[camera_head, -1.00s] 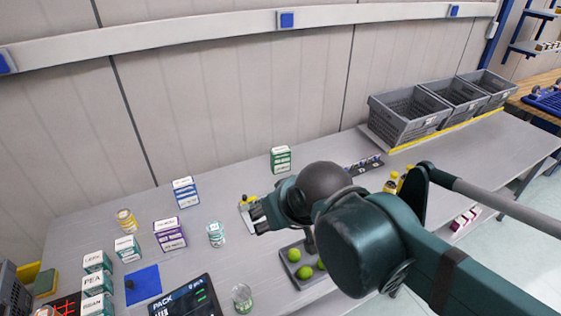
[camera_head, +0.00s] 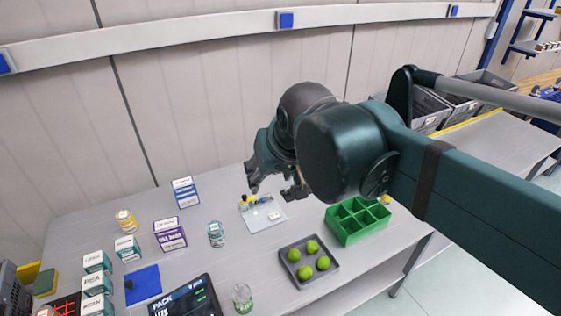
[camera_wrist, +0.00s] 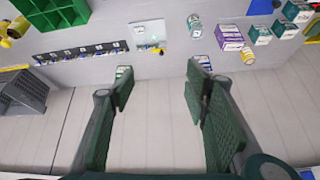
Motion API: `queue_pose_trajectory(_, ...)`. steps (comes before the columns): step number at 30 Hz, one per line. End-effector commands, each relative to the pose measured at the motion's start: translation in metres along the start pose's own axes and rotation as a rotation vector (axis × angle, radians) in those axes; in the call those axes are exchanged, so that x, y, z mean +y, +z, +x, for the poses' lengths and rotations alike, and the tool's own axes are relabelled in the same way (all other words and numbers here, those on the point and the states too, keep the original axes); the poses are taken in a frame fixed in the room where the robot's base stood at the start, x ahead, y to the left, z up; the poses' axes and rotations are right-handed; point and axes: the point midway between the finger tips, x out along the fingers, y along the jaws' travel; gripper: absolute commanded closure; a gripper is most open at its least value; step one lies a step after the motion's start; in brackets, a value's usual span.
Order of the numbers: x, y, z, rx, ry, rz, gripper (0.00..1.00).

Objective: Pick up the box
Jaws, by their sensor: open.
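Several boxes are in view, and I cannot tell which one the task names. In the head view a blue-and-white box (camera_head: 185,191) stands upright near the wall, with a purple-and-white box (camera_head: 170,234) in front of it. A green-and-white box (camera_wrist: 121,72) shows in the wrist view, partly covered by the left finger; my arm hides it in the head view. The blue-and-white box is also partly covered by the right finger in the wrist view (camera_wrist: 203,61). My gripper (camera_head: 272,186) is open and empty above the back of the table, and its spread fingers fill the wrist view (camera_wrist: 160,82).
A grey tray with green balls (camera_head: 283,270), a green divided bin (camera_head: 345,238) and a clear plate (camera_head: 264,220) lie on the table. Grey crates (camera_head: 433,123) stand at the right. White-and-teal boxes (camera_head: 97,262) and glass jars (camera_head: 216,240) stand at the left. The wall closes the back.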

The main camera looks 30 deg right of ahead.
Motion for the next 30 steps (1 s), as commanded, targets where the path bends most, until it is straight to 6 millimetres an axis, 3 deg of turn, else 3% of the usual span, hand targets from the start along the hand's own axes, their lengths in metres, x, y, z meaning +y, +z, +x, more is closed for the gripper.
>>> queue_pose_trajectory(14, 0.018, -0.095, 0.006, -0.067, 0.082, 0.206, 0.54)
queue_pose_trajectory(30, 0.043, -0.196, 0.036, -0.123, 0.190, 0.441, 0.54)
